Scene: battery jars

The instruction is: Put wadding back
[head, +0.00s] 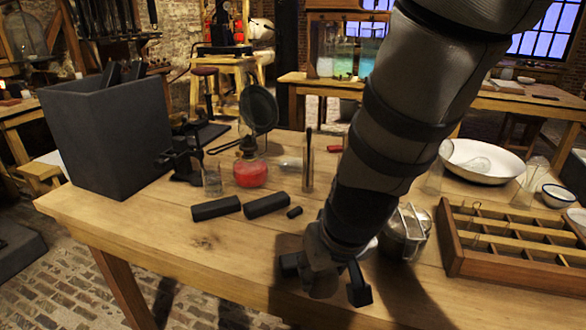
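I cannot make out any wadding for certain. A pale rounded thing (370,248) shows just right of my wrist, mostly hidden behind it; I cannot tell what it is. A lidded jar with a wire clasp (405,235) stands right of my arm. My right gripper (325,283) hangs over the front part of the wooden table (190,235), its fingers apart with nothing seen between them. My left gripper is not in view.
A divided wooden tray (455,262) lies at the right, with a white basin (482,161) behind it. Black blocks (267,205), a red-filled lamp (250,170), a glass (212,181) and a big grey box (112,135) stand left. The table's front left is clear.

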